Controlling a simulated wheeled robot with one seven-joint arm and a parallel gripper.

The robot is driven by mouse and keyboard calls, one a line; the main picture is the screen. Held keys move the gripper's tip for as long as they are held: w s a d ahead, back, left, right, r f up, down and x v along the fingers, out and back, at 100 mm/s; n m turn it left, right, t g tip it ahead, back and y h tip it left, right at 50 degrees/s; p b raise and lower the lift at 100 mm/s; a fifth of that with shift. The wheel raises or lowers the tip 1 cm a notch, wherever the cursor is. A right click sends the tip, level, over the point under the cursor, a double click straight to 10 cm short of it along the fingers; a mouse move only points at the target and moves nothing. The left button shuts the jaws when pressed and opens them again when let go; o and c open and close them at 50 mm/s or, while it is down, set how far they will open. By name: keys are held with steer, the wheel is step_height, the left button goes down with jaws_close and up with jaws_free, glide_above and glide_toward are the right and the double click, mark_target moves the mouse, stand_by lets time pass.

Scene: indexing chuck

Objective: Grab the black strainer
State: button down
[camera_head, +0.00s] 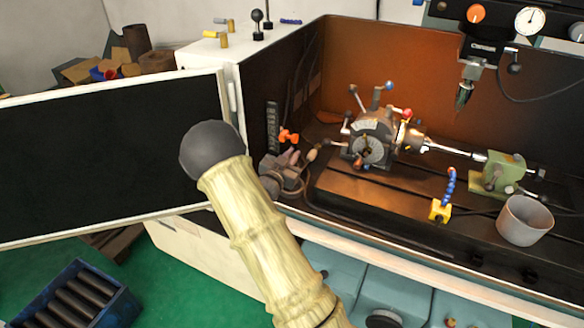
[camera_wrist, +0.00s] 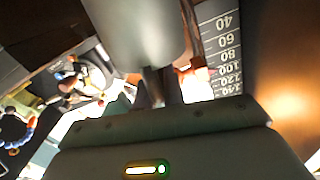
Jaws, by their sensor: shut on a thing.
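In the wrist view my gripper (camera_wrist: 152,85) is shut, its dark palm filling the bottom of the picture. A smooth grey cylindrical thing (camera_wrist: 137,35) fills the top middle, right at the jaws, and I take it as what they hold. I cannot tell if it is the black strainer; no mesh or handle shows. In the head view my pale, bamboo-patterned arm with a dark round joint stands in front of the enclosure's left edge. My gripper and what it holds cannot be made out there.
The machine's bed holds the indexing chuck (camera_head: 368,140), a green tailstock (camera_head: 497,175), a blue hose on a yellow block (camera_head: 440,209) and a grey cup (camera_head: 525,222). A scale (camera_wrist: 222,55) is close by my gripper's right. An open dark door (camera_head: 110,150) stands left.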

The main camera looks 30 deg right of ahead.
step_height(320, 180, up, 23)
steer(key=p, duration=0.1)
steer(key=shift+f, duration=0.2)
steer(key=shift+f, duration=0.1)
